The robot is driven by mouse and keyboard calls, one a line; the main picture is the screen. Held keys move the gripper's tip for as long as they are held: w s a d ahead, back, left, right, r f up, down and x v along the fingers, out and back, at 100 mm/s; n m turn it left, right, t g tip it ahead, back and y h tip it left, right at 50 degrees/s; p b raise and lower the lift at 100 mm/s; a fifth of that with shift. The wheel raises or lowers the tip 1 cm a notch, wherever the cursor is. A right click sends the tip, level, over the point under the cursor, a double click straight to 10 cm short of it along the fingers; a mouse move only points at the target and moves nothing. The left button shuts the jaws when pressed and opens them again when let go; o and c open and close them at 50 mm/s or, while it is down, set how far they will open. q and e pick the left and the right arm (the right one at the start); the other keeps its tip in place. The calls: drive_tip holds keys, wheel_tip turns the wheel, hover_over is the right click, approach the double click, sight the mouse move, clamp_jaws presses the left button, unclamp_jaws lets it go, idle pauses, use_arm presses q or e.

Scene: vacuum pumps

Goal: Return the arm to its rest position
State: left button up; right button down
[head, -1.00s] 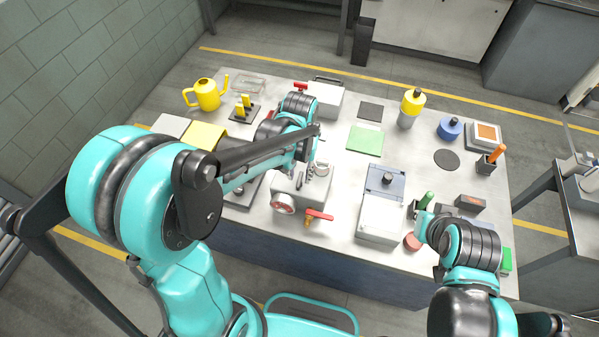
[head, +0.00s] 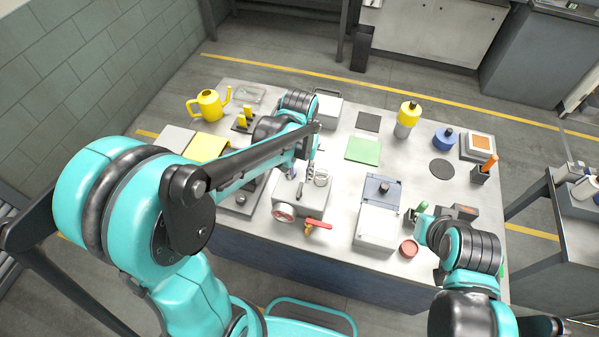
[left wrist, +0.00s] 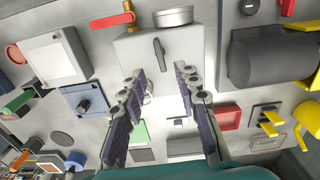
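My left gripper reaches over the grey pump box (head: 312,200) in the head view. That box carries a round gauge (head: 284,212) and a red valve handle (head: 318,223) on its front. In the left wrist view my left gripper (left wrist: 163,80) is open, with its two dark-padded fingers apart and nothing between them. The pump box (left wrist: 185,45) with its black lever (left wrist: 160,52) lies beyond the fingertips. My right arm comes in at the lower right of the head view. Its gripper (head: 420,222) is near a green-handled item, and its fingers are too unclear to read.
A yellow watering can (head: 209,104) stands at the back left. A white box with a blue-grey panel (head: 378,226) and a red round piece (head: 408,248) are near my right gripper.

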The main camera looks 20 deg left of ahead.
idle(0.3)
use_arm(q)
drive_tip(key=s+a+f+t+b, duration=0.2)
drive_tip(key=s+f+t+b, duration=0.1)
drive_tip(key=s+b, duration=0.2)
drive_tip(key=s+a+f+t+b, duration=0.2)
drive_tip(key=s+f+t+b, duration=0.2)
drive_tip(key=b, duration=0.6)
drive_tip(key=shift+s+a+f, duration=0.15)
drive_tip(key=shift+s+a, duration=0.2)
drive_tip(key=shift+s, duration=0.3)
drive_tip(key=shift+c, duration=0.3)
idle(1.9)
